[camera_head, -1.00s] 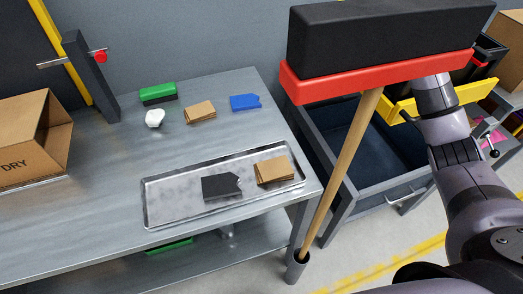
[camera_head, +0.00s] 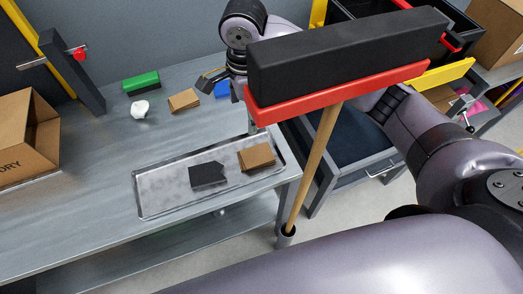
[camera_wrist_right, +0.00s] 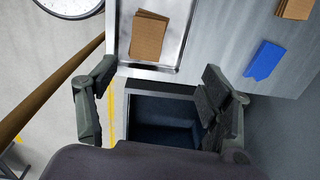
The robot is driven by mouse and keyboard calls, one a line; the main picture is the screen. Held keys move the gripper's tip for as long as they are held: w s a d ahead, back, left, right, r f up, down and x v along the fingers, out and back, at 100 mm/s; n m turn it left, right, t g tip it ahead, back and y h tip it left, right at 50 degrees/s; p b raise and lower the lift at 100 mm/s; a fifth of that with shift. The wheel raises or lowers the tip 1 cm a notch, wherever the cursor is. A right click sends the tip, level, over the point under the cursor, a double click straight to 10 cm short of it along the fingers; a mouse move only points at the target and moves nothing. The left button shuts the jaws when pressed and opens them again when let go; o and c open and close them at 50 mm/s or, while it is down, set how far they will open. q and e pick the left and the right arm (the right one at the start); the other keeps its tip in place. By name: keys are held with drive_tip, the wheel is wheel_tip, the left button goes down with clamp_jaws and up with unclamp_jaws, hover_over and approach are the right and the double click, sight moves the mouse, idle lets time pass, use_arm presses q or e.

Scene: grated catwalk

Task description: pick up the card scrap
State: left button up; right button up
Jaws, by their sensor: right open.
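Two brown card pieces show. One card scrap (camera_head: 257,157) lies at the right end of a metal tray (camera_head: 150,206) and also shows in the right wrist view (camera_wrist_right: 149,36). The other card scrap (camera_head: 184,100) lies on the bench behind the tray, and its edge shows in the right wrist view (camera_wrist_right: 294,8). My right gripper (camera_head: 226,80) is above the bench's right end, partly hidden by the broom head. In the right wrist view its fingers (camera_wrist_right: 158,78) are spread and empty, apart from both scraps. My left gripper is not in view.
A dark piece (camera_head: 207,175) lies in the tray. A blue piece (camera_head: 222,88), a white lump (camera_head: 140,109) and a green block (camera_head: 141,83) are on the bench (camera_head: 90,190). An upright broom (camera_head: 320,150) stands by the bench's right end. A cardboard box (camera_head: 25,140) is at left.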

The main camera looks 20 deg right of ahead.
wheel_tip(320, 180, down, 2)
drive_tip(key=s, duration=0.2)
hover_over(251, 157)
wheel_tip(251, 157, down, 10)
drive_tip(key=shift+w+r, duration=0.15)
drive_tip(key=shift+f, duration=3.05)
drive_tip(key=shift+c, duration=0.2)
drive_tip(key=c, duration=1)
drive_tip(key=shift+r, duration=0.15)
